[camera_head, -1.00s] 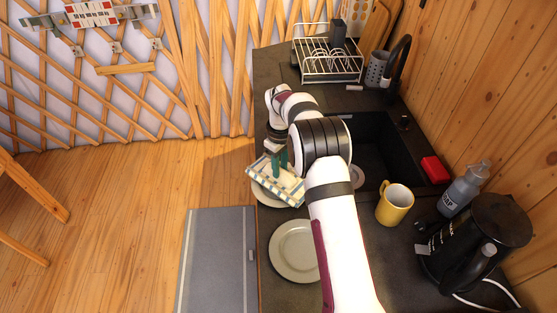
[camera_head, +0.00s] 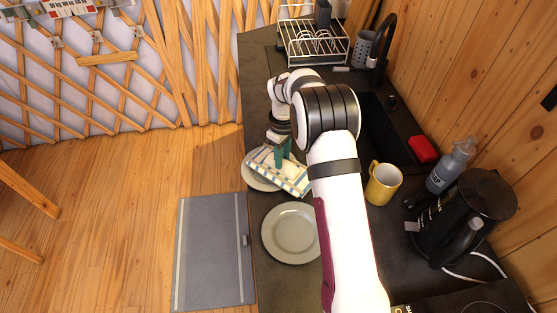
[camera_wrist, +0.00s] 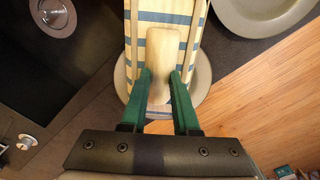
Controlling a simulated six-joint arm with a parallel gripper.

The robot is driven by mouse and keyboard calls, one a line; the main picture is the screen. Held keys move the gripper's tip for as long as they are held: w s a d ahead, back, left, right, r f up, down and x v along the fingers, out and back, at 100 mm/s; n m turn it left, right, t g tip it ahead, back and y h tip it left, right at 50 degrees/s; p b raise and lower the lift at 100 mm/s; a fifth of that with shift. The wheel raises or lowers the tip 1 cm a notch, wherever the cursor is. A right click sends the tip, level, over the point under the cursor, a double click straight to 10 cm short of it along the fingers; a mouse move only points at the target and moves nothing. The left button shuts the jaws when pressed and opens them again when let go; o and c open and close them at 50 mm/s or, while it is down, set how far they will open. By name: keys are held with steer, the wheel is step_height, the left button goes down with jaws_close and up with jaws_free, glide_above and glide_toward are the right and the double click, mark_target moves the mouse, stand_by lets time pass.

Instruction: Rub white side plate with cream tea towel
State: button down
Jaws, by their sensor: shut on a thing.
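A cream tea towel with blue stripes (camera_head: 283,178) is folded into a flat pad. My gripper (camera_head: 282,160) has its green fingers shut on a raised fold of it, which also shows between the fingertips in the wrist view (camera_wrist: 162,75). A pale, whitish plate (camera_head: 258,181) lies under the towel, mostly covered; its rim shows on both sides of the towel in the wrist view (camera_wrist: 206,72). I cannot tell whether the towel presses on it. A second, greyish-white plate (camera_head: 290,233) lies uncovered nearer on the counter, and its edge shows in the wrist view (camera_wrist: 262,25).
The dark counter (camera_head: 262,120) has its open edge on the left. A yellow mug (camera_head: 383,184), soap bottle (camera_head: 452,168) and black kettle (camera_head: 465,220) stand right of my arm. The sink (camera_head: 385,130) and dish rack (camera_head: 312,42) are farther back.

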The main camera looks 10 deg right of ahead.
steer(key=shift+w+d, duration=0.2)
steer(key=shift+w, duration=2.5)
step_height(320, 180, up, 8)
